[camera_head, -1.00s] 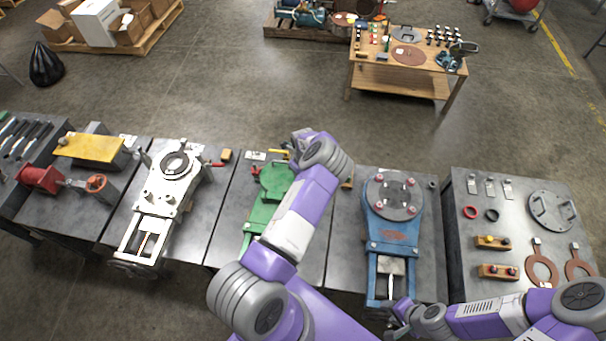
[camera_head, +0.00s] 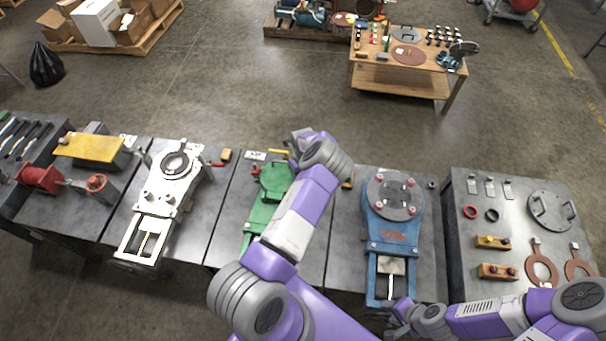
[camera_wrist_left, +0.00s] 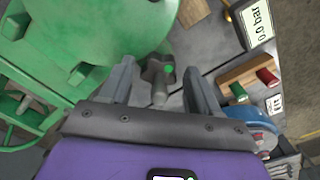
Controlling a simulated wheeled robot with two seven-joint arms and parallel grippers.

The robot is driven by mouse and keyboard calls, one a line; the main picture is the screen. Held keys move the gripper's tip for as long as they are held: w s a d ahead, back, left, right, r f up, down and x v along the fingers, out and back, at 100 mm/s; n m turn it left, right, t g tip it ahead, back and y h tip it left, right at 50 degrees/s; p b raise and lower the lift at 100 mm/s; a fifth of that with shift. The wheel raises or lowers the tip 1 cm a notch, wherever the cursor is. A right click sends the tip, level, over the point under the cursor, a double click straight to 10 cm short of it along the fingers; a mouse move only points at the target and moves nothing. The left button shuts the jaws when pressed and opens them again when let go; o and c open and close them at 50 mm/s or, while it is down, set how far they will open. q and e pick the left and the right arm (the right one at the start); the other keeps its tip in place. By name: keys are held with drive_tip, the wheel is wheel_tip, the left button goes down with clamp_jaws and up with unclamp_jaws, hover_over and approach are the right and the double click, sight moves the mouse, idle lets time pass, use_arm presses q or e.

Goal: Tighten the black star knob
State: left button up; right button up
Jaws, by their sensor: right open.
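In the head view the green valve (camera_head: 276,180) stands on the middle bench, partly covered by my left arm. The knob cannot be made out there. My right gripper (camera_head: 397,319) is open and empty near the front of the blue valve (camera_head: 393,232).
A gauge label reading 0.0 bar (camera_wrist_left: 256,22) and a wooden block (camera_wrist_left: 250,77) with red and green pegs lie right of the knob. A white valve (camera_head: 167,190) stands to the left. Parts lie on the right bench (camera_head: 515,210). Open floor lies behind the benches.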

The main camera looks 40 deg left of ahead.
use_arm(q)
drive_tip(key=shift+o, duration=0.3)
wheel_tip(320, 180, up, 8)
drive_tip(key=shift+f+p, duration=0.2)
drive_tip(key=shift+p, duration=0.15)
use_arm(e)
drive_tip(key=shift+r, duration=0.3)
